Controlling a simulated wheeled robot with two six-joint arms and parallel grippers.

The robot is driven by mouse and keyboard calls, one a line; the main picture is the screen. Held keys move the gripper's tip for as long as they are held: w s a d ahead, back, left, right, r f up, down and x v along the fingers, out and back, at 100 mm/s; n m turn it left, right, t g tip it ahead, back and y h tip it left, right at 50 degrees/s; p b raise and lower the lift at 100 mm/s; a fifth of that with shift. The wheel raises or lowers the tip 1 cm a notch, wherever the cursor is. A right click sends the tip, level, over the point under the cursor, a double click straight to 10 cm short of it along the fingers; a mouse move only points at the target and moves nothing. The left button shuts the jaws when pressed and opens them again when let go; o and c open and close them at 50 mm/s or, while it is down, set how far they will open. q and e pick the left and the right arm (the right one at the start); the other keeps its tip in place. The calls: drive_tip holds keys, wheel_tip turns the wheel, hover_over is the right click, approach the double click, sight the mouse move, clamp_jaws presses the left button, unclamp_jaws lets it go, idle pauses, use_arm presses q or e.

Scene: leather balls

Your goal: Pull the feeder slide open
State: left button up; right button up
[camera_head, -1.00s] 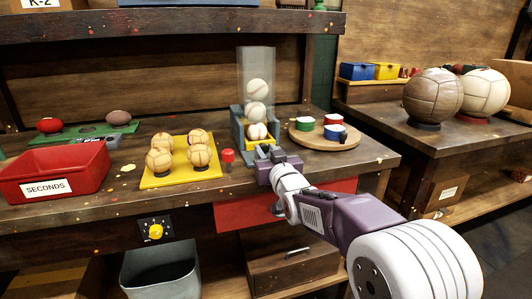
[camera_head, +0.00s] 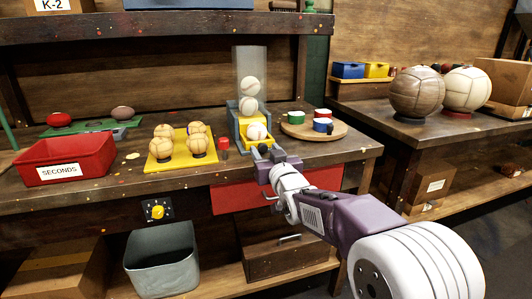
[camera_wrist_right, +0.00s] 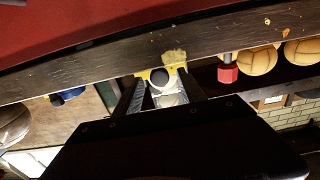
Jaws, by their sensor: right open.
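The feeder (camera_head: 239,123) stands near the bench's front edge, a blue-grey frame under a clear tube (camera_head: 250,64) with two pale balls stacked inside. A third pale ball (camera_head: 257,132) sits low at the front, above the yellow slide (camera_head: 247,149). My right gripper (camera_head: 268,155) is at the front of the slide, open. In the right wrist view its fingers (camera_wrist_right: 160,88) stand either side of a dark round knob (camera_wrist_right: 160,77), with yellow slide parts behind it. Contact with the knob cannot be told. My left gripper is out of view.
A red peg (camera_head: 223,148) and a yellow tray (camera_head: 186,161) of balls stand left of the feeder. A red SECONDS bin (camera_head: 100,145) is further left. A round wooden board (camera_head: 295,130) with coloured tins is close on the right. The bench front edge runs below my gripper.

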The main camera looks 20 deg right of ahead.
drive_tip(key=s+p, duration=0.1)
drive_tip(key=s, duration=0.8)
drive_tip(key=shift+d+p, duration=0.15)
drive_tip(key=shift+p, duration=0.25)
